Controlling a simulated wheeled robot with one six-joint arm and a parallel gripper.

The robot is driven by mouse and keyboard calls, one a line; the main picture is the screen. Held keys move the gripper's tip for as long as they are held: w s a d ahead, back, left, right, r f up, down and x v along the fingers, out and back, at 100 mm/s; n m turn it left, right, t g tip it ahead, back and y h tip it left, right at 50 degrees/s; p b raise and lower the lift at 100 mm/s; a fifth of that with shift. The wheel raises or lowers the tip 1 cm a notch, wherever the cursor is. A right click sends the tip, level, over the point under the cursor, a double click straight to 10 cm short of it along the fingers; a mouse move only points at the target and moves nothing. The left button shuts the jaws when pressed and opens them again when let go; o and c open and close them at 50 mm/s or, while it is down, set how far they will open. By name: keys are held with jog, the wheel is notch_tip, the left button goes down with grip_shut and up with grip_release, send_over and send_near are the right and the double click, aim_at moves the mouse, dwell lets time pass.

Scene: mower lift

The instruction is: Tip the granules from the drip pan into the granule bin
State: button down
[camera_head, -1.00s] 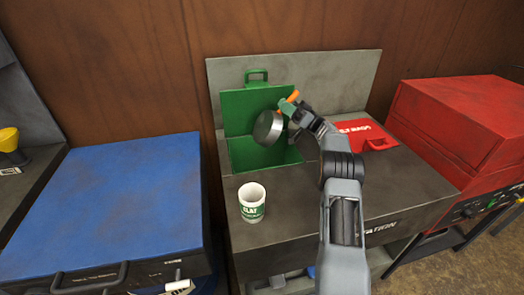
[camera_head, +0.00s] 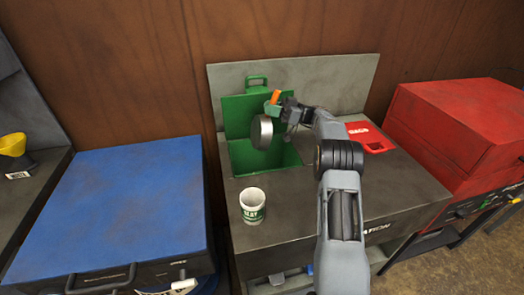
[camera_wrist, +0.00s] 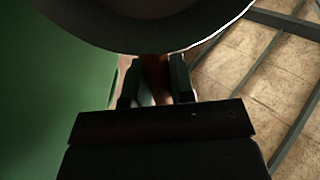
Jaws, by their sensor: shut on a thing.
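The drip pan (camera_head: 262,131) is a round grey metal pan with an orange handle (camera_head: 276,97). My gripper (camera_head: 275,106) is shut on that handle. The pan is tipped steeply, almost on edge, above the green bin (camera_head: 243,155), whose lid (camera_head: 239,116) stands open at the back. In the wrist view, the pan's underside and rim (camera_wrist: 150,22) fill the top, and the gripper fingers (camera_wrist: 156,82) close on the handle. The pan's inside is hidden, and I cannot see any granules.
A white and green cup (camera_head: 253,207) stands on the bench in front of the bin. A blue case (camera_head: 110,205) is at left and a red cabinet (camera_head: 460,110) at right. The bench front right (camera_head: 400,195) is clear.

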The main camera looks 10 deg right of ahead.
jog(key=a+f+n+h+p, duration=0.1)
jog(key=a+f+h+p, duration=0.2)
jog(key=a, duration=0.5)
jog(key=a+f+h+p, duration=0.2)
jog(key=a+h+p, duration=0.3)
jog(key=a+h, duration=0.3)
jog(key=s+a+f+n+g+h+p, duration=0.1)
jog(key=a+f+h+p, duration=0.2)
jog(key=a+h, duration=0.3)
jog(key=shift+a+f+n+p, duration=0.15)
jog(key=shift+a+f+p, duration=0.1)
jog(key=shift+a, duration=0.6)
jog(key=shift+a+f+n+p, duration=0.1)
jog(key=shift+a+n+p, duration=0.1)
jog(key=shift+a, duration=0.6)
jog(key=shift+s+a+h+p, duration=0.1)
jog(key=shift+a+h+p, duration=0.4)
jog(key=shift+a+p, duration=0.3)
jog(key=shift+a+f+h+p, duration=0.15)
jog(key=shift+a+h+p, duration=0.35)
jog(key=shift+h+p, duration=0.1)
jog(key=shift+a+f+h+p, duration=0.15)
jog(key=shift+a+h+p, duration=0.3)
jog(key=shift+h, duration=0.15)
